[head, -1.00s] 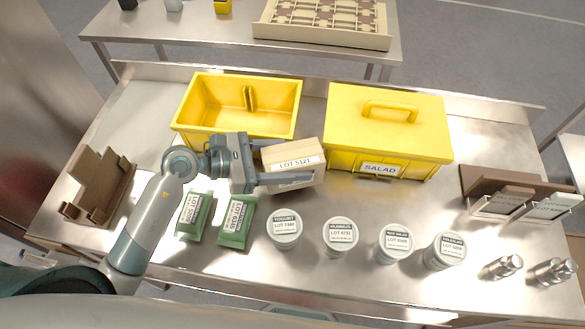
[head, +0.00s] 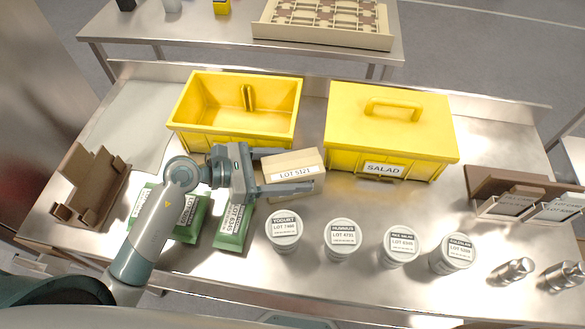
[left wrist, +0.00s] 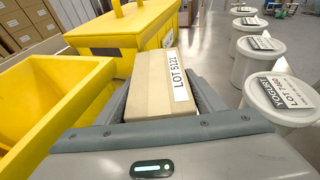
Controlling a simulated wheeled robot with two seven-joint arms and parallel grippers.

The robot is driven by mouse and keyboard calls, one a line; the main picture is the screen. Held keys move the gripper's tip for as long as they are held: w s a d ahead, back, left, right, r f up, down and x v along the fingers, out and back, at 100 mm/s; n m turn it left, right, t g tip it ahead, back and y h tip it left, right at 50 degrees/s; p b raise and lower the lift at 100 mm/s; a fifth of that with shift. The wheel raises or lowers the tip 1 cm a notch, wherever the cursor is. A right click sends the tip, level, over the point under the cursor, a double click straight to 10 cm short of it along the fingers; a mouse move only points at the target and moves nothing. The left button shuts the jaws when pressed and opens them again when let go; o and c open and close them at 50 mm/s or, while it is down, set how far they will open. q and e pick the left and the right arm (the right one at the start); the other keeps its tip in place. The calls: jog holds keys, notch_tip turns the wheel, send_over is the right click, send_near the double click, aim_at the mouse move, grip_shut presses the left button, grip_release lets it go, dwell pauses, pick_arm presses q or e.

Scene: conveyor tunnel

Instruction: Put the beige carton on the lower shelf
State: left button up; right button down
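The beige carton (head: 292,172), labelled LOT 5121, is between the fingers of my left gripper (head: 288,172), in front of the gap between the two yellow boxes. In the left wrist view the carton (left wrist: 160,90) lies lengthwise between the two fingers, one along each side. The gripper looks shut on it. I cannot tell whether the carton's underside touches the table. No lower shelf shows clearly in these views. My right gripper is not in view.
An open yellow bin (head: 185,112) and a lidded yellow SALAD box (head: 390,125) stand behind. Green packets (head: 233,225) and several white tubs (head: 284,230) are in front. A brown holder (head: 92,188) is at left, a brown rack (head: 520,185) at right.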

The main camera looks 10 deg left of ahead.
aim_at(267, 169)
pick_arm(q)
jog(key=shift+o, duration=0.5)
jog(key=shift+r, duration=0.25)
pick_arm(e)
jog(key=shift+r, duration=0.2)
pick_arm(q)
jog(key=shift+s+a, duration=0.1)
jog(key=shift+a, duration=0.25)
jog(key=b+v, duration=0.2)
jog(key=v, duration=0.3)
jog(key=shift+a+f, duration=0.1)
jog(key=shift+f, duration=0.1)
jog(key=b+v, duration=0.1)
jog(key=v, duration=0.5)
jog(key=shift+r+b, duration=0.35)
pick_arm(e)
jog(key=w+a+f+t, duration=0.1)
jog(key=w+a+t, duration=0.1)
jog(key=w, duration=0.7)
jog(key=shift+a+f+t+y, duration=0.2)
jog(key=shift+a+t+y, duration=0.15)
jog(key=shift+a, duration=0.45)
pick_arm(q)
jog(key=shift+c, duration=1.1)
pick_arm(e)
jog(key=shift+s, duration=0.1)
